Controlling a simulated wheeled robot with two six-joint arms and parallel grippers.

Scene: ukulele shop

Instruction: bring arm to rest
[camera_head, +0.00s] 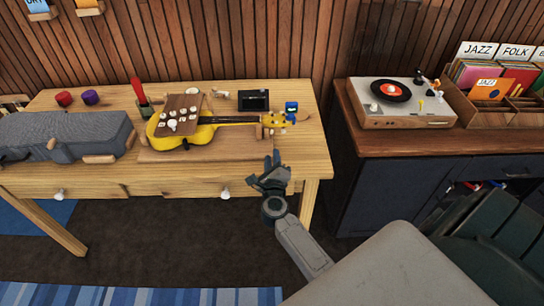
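My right arm comes in from the lower right, and my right gripper (268,172) is in front of the right part of the wooden table (295,150). Its fingers point up toward the table, below the head of a yellow ukulele (203,134). It looks empty, but its fingers are small and dark, so I cannot tell whether they are apart. The ukulele lies on a wooden board on the table, with a brown panel holding small white pieces over its body. My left gripper is out of view.
A grey case (65,135) lies at the table's left. A small black box (253,100) and a blue item (291,109) stand behind the ukulele's neck. A dark cabinet at the right bears a turntable (400,112) and a record crate (505,115). Dark floor lies between the table and cabinet.

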